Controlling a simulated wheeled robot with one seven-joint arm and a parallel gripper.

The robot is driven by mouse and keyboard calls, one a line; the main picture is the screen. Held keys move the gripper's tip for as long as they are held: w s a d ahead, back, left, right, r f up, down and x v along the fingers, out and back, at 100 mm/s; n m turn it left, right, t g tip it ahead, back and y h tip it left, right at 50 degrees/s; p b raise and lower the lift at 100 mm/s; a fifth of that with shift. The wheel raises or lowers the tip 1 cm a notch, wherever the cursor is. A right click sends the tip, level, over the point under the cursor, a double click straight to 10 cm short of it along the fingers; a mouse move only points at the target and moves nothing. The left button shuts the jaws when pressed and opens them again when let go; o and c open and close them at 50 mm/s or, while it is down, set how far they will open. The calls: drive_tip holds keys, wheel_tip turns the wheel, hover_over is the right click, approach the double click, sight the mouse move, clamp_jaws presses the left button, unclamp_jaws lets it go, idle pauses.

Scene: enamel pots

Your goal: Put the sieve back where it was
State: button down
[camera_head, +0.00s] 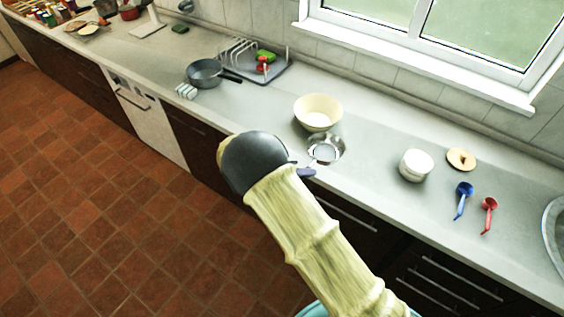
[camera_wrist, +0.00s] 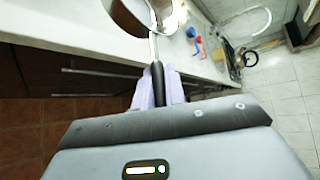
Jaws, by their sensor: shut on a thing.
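The sieve (camera_head: 325,149) is a round metal bowl in the head view, just in front of the cream bowl (camera_head: 318,113) and near the counter's front edge. My gripper (camera_head: 306,172) is at the near side of the sieve, mostly hidden behind my arm. In the wrist view my gripper (camera_wrist: 157,92) has its pale lavender fingers shut on the black handle of the sieve (camera_wrist: 157,75). A thin metal rod runs from the handle to the sieve's round head, which is cut off by the top edge. Whether the sieve touches the counter I cannot tell.
A grey pan (camera_head: 206,73) and a dish rack (camera_head: 252,62) stand left. The counter between pan and cream bowl is clear.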

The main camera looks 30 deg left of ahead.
drive_tip(key=d+f, duration=0.3)
drive_tip(key=d, duration=1.4)
drive_tip(key=d+f+m+g+h, duration=0.1)
drive_tip(key=d+f, duration=0.2)
drive_tip(key=d, duration=1.3)
drive_tip(key=shift+w+d+f, duration=0.2)
drive_tip(key=shift+w+d, duration=0.15)
drive_tip(key=shift+d, duration=0.05)
